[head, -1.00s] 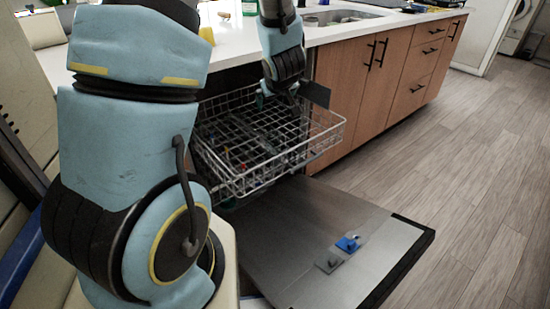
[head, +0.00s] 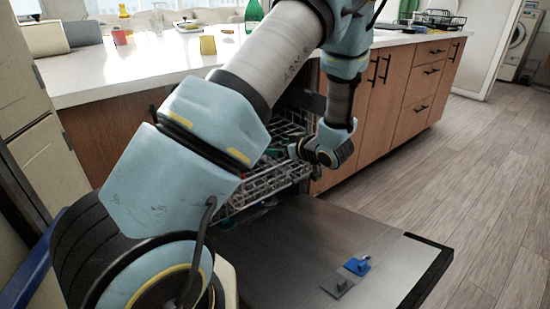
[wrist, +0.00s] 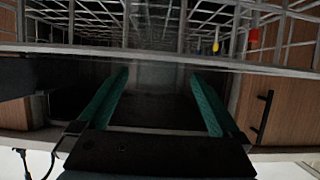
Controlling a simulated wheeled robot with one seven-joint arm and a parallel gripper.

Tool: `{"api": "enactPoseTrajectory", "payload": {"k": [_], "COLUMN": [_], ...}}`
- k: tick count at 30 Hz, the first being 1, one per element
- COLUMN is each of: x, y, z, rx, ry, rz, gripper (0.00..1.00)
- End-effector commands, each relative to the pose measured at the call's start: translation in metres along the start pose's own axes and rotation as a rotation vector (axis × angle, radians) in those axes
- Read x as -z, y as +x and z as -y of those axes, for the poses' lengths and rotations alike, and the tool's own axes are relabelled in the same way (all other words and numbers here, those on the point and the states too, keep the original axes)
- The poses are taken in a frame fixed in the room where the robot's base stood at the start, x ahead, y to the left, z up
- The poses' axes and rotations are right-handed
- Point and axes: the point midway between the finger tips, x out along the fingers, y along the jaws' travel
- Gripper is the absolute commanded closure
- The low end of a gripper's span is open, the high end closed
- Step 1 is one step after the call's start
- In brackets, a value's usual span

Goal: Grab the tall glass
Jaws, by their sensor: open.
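My gripper (head: 294,150) is at the front of the dishwasher rack (head: 262,185) in the head view, partly hidden by my own arm. In the wrist view my gripper (wrist: 160,73) is open, its two green fingers spread with the rack's wires beyond them. A faint, pale, see-through patch shows between and beyond the fingers. I cannot tell whether it is the tall glass. No tall glass can be made out clearly in the head view. Nothing is clearly held.
The open dishwasher door (head: 310,245) lies low in front, with a blue piece (head: 357,266) on it. The white counter (head: 90,80) above holds a green bottle (head: 253,14) and a yellow block (head: 208,45). Wooden cabinets (head: 405,95) stand right; the floor (head: 490,200) there is clear.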

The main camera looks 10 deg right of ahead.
Motion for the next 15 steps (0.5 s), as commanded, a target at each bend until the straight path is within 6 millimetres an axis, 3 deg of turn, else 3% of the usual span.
{"api": "enactPoseTrajectory", "payload": {"k": [10, 15], "x": [0.003, 0.003], "y": [0.043, 0.051], "z": [-0.003, -0.004], "rx": [0.003, 0.0], "ry": [-0.002, -0.001], "rz": [0.0, 0.0], "gripper": [0.0, 0.0]}}
